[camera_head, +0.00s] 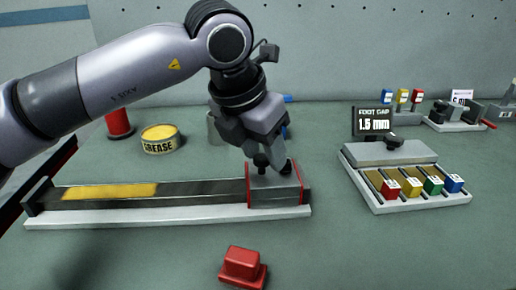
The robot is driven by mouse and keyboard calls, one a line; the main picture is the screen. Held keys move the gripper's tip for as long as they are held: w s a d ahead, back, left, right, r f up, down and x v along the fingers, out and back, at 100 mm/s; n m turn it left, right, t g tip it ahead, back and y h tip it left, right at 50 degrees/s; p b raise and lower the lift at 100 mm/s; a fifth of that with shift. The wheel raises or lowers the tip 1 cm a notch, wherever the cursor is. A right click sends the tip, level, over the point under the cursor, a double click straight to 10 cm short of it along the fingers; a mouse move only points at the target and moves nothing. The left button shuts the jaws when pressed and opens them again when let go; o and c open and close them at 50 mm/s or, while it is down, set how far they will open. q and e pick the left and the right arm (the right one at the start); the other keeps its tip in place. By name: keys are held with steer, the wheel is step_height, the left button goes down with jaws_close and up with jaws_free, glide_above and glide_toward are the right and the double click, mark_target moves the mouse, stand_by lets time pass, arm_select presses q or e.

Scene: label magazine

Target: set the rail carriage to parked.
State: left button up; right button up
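A long rail (215,213) on a pale base lies across the table on the left. A yellow zone (110,192) covers the left part of its channel. The grey rail carriage (274,198) with red edges sits at the right end of the rail, apart from the yellow zone. My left gripper (274,160) points down at the top of the carriage, around or just above dark knob-like parts there. The gripper body hides most of the contact, so I cannot tell whether its fingers are closed on anything. My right gripper is not in view.
A red block (242,265) lies in front of the rail. Right of the carriage is a tray (415,203) with several coloured tabs and a "FOOT GAP 1.5 mm" sign (373,122).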

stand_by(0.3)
arm_select(q)
steer(key=v, duration=0.7)
